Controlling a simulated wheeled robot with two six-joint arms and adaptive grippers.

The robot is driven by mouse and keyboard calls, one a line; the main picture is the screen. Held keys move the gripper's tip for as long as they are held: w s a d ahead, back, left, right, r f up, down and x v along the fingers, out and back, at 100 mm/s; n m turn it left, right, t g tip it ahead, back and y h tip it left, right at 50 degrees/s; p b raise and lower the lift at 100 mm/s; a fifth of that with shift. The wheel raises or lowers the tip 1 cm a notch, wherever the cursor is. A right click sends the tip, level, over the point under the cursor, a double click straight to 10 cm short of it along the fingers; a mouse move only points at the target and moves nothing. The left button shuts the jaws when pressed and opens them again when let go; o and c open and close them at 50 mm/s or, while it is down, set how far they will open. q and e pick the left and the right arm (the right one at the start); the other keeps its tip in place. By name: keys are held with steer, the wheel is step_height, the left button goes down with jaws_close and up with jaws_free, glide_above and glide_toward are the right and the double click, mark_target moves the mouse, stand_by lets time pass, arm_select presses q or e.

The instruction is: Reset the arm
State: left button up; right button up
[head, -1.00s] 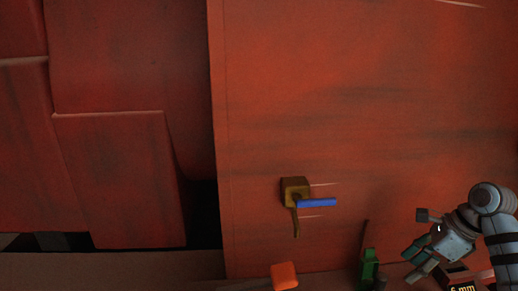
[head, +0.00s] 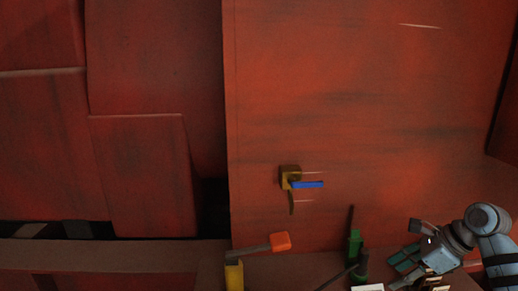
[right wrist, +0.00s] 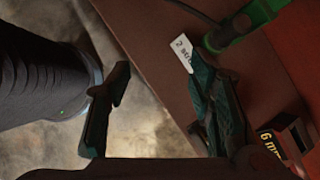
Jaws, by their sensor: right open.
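My right gripper (head: 398,270) is at the lower right of the head view, above the ledge in front of the red wall. In the right wrist view the two dark teal fingers of this gripper (right wrist: 158,82) stand wide apart with nothing between them. The right finger overlaps the edge of a brown ledge (right wrist: 155,50). My left gripper is not in view.
A brass fitting with a blue handle (head: 306,185) is on the red wall (head: 370,80). An orange-headed tool (head: 280,241), a yellow object (head: 234,277) and a green tool (head: 354,242) are below. Labels reading "2" (right wrist: 184,54) and "6 mm" (right wrist: 270,146) lie near the gripper.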

steer(key=w+a+r+m+t+y, duration=0.2)
steer(key=a+r+m+t+y, duration=0.25)
steer(key=a, duration=0.45)
steer(key=w+a+r+m+t+y, duration=0.25)
steer(key=a+r+t+y, duration=0.2)
steer(key=a, duration=0.35)
steer(key=s+d+f+m+t+h, duration=0.15)
steer(key=d+m+t+h, duration=0.25)
steer(key=m+h, duration=0.5)
steer(key=s+d+f+m+t+h, duration=0.15)
steer(key=d+m+t+h, duration=0.3)
steer(key=m, duration=0.75)
steer(key=s+d+f+m+g+h, duration=0.4)
steer(key=s+f+m+g+h, duration=0.3)
steer(key=f+m, duration=0.55)
steer(key=s+a+f+m+g+y, duration=0.35)
steer(key=s+f+g, duration=0.35)
steer(key=s, duration=0.4)
steer(key=s+a+f+m+g+y, duration=0.2)
steer(key=s+a+f+g, duration=0.25)
steer(key=s+f, duration=0.55)
step_height(320, 180, down, 16)
steer(key=s+d, duration=0.2)
steer(key=s+f+g, duration=0.2)
steer(key=s+f, duration=1.2)
steer(key=shift+s+f+m, duration=0.15)
steer(key=shift+s+m, duration=0.1)
steer(key=shift+m, duration=0.05)
